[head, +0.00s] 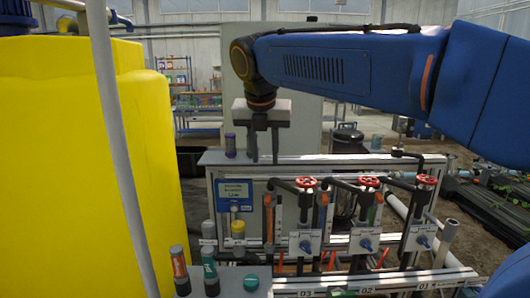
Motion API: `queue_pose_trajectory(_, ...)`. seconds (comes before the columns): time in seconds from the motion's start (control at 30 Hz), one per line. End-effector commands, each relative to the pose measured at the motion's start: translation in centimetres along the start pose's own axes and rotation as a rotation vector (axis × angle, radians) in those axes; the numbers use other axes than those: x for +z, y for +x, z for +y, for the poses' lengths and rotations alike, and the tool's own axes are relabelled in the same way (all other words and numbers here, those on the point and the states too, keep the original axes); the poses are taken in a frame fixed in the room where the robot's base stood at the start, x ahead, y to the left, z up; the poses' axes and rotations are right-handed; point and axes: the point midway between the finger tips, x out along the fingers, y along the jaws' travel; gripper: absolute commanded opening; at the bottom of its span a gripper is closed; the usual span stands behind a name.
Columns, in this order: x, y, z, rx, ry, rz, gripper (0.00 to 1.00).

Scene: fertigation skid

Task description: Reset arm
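My blue arm reaches in from the right in the head view. My gripper (264,158) hangs pointing down from its black wrist, near the top rail of the skid panel (330,160). Its two dark fingers are apart and nothing shows between them. The fingertips appear close to the top rail; I cannot tell whether they touch it. A purple-capped cylinder (230,146) stands on the rail just left of the fingers.
Red valve handwheels (306,183) with blue knobs below line the panel. A large yellow tank (80,160) fills the left, with a grey pole (118,150) before it. Orange-banded (179,268) and teal (210,272) cylinders stand at the front. A grey cabinet (310,100) stands behind.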

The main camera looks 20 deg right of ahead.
Motion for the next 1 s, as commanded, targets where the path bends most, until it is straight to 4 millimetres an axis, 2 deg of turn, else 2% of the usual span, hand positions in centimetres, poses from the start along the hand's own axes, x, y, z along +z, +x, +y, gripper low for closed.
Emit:
queue_pose_trajectory(0.5, 0.0, -0.3, 0.0, 0.0, 0.002, 0.0, 0.31)
queue_pose_trajectory(0.63, -0.6, 0.0, -0.6, 0.004, 0.061, 0.003, 0.31)
queue_pose_trajectory(0.77, -2.1, 0.8, -2.4, 0.016, 0.246, 0.01, 0.31)
queue_pose_trajectory(1.0, -6.7, 3.5, -6.4, 0.044, 0.752, 0.042, 0.31)
